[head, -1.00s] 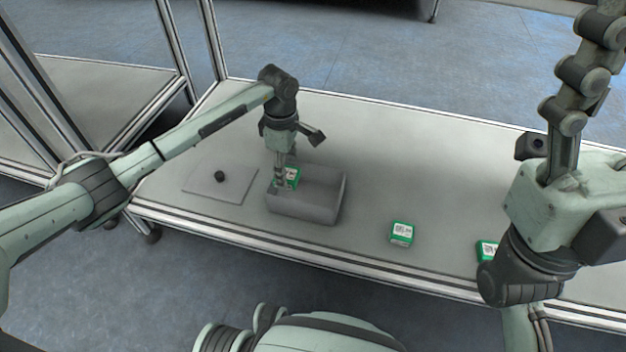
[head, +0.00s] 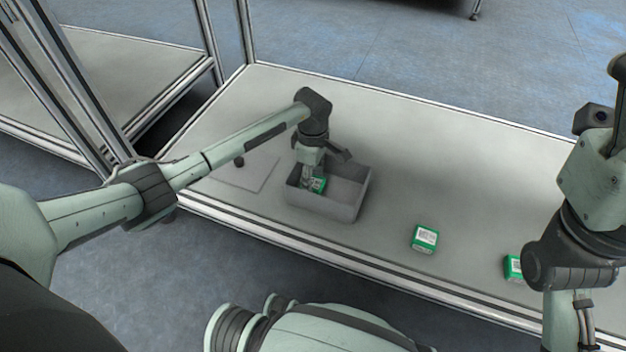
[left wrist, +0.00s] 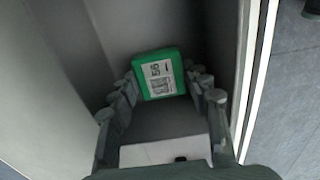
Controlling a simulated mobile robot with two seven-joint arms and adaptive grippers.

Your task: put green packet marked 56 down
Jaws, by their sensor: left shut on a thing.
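The green packet marked 56 (left wrist: 159,75) has a white label with a barcode. My left gripper (left wrist: 160,86) is shut on it, with fingers along both sides. In the head view the packet (head: 318,184) is inside the grey open box (head: 350,207), in its left part, partly hidden by the left gripper (head: 311,182). I cannot tell if the packet touches the box floor. The right arm is at the right of the head view, but its gripper fingers are not in view.
Two other green packets stand on the table to the right of the box, one nearer (head: 424,238) and one beside my right arm (head: 513,267). The table behind the box is clear.

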